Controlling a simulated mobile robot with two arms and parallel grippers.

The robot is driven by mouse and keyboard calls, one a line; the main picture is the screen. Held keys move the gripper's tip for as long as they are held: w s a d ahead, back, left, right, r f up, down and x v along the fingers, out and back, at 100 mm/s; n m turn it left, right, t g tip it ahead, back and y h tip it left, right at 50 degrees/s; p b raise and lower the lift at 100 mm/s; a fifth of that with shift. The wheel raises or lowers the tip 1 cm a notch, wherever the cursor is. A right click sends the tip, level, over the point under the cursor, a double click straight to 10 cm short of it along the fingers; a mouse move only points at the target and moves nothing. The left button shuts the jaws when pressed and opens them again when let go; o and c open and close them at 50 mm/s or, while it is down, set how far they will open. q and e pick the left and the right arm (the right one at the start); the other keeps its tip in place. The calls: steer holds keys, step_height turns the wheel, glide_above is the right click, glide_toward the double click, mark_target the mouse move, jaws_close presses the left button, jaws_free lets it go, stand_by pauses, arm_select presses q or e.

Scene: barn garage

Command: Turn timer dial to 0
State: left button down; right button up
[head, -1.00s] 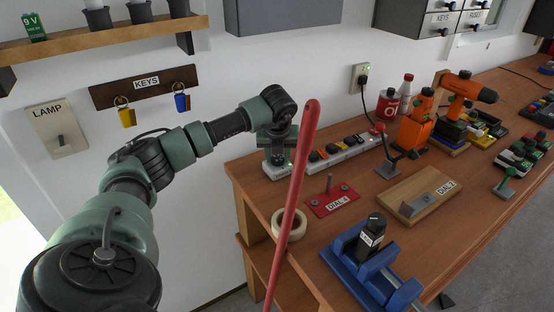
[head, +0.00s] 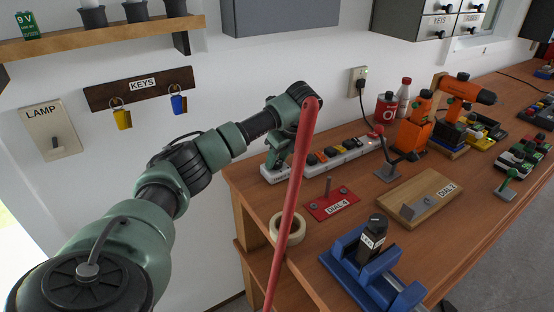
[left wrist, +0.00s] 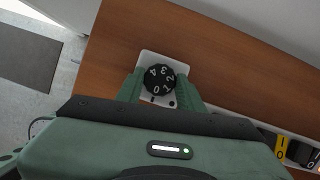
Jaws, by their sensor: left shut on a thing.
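The timer dial (left wrist: 160,79) is a round black knob with white numerals on a pale plate (left wrist: 150,57), seen in the left wrist view. My left gripper (left wrist: 160,84) has one finger on each side of the dial and is shut on it. The 0 is on the knob's lower side, close to a small dark mark on the plate. In the head view my left gripper (head: 276,158) reaches down at the left end of the power strip (head: 298,171), and the dial is hidden there. My right gripper is not in view.
A long red rod (head: 295,190) crosses the head view in front of the bench. On the bench are a tape roll (head: 276,231), a red DIAL-4 plate (head: 322,208), a wooden DIAL-2 board (head: 438,190) and a blue vise (head: 345,260). Orange drills stand farther back.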

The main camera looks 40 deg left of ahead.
arm_select(q)
steer(key=shift+r, duration=0.1)
stand_by(0.5)
steer(key=c, duration=0.9)
jaws_free()
steer(key=b+v, duration=0.1)
steer(key=v, duration=0.6)
steer(key=shift+r, duration=0.35)
steer(key=shift+d, duration=0.1)
